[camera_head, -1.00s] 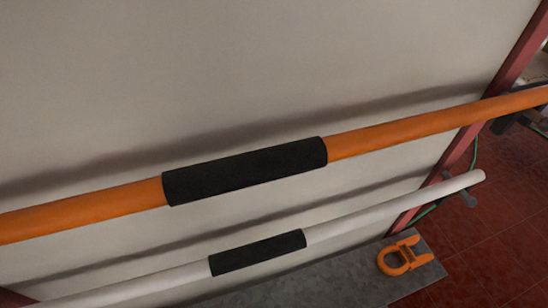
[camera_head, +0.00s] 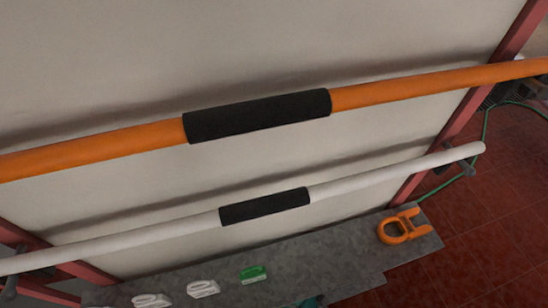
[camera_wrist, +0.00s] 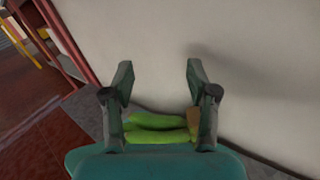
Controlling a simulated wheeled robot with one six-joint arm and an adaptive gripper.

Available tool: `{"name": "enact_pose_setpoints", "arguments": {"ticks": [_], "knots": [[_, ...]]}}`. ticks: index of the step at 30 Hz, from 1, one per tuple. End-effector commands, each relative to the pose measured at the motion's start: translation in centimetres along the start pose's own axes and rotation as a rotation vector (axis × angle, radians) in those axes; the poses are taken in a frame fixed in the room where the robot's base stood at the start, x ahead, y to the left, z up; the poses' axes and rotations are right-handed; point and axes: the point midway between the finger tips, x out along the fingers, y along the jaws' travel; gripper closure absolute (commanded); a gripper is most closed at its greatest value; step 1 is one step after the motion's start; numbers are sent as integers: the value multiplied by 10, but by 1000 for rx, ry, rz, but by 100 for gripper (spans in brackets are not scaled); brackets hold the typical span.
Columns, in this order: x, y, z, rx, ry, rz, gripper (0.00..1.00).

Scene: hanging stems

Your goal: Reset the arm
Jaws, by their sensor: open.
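My gripper (camera_wrist: 158,80) shows in the wrist view with its two dark fingers spread apart. It is open and nothing sits between the fingertips. Beyond the fingers, low in the wrist view, are several bright green rounded things (camera_wrist: 158,121), partly hidden by my gripper's body. In the head view an orange pole (camera_head: 90,150) and a white pole (camera_head: 400,162) run across in front of a pale wall, each with a black sleeve near its middle. My gripper does not clearly show in the head view.
Dark red posts (camera_head: 455,130) stand at the sides. Red tiled floor (camera_head: 490,210) with a green hose lies at right.

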Motion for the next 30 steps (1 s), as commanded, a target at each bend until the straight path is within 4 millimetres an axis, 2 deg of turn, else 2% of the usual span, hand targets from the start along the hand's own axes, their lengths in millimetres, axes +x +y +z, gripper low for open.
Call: {"name": "enact_pose_setpoints", "arguments": {"ticks": [8,14,21,30], "knots": [[-20,13,23,233,-62,-112,42],[-50,27,56,538,-168,-231,42],[-108,50,120,1097,-409,-377,42],[-179,80,201,1833,-794,-433,42]]}}
